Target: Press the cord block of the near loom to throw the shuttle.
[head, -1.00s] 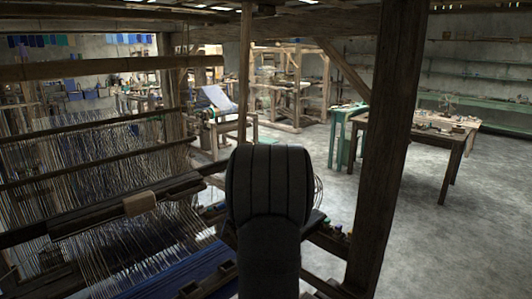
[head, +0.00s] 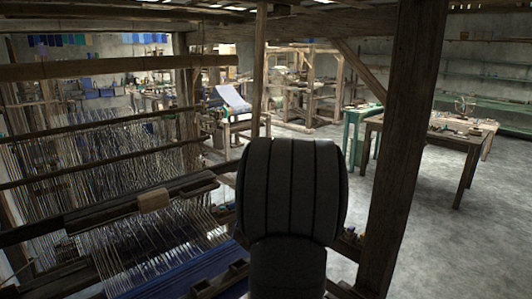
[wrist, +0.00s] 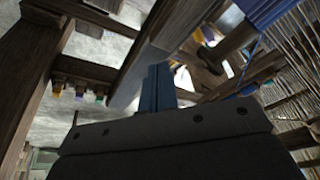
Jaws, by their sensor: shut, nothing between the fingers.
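The near loom (head: 100,127) fills the left of the head view, with upright threads and blue cloth (head: 190,272) low down. A pale tan block (head: 154,199), which looks like the cord block, sits at a dark crossbeam of the loom. I cannot make out the shuttle. My gripper (wrist: 160,78) shows in the wrist view as two blue-grey fingers, shut together and empty, pointing among the loom's timbers. In the head view my dark arm hides it. The block is not clearly seen in the wrist view, and I see no contact with it.
A thick wooden post (head: 402,140) stands right of my arm. A thin post (head: 259,75) rises behind it. Loom beams surround the fingers in the wrist view. A work table (head: 455,137) with tools stands at the right, with open grey floor (head: 470,240) before it.

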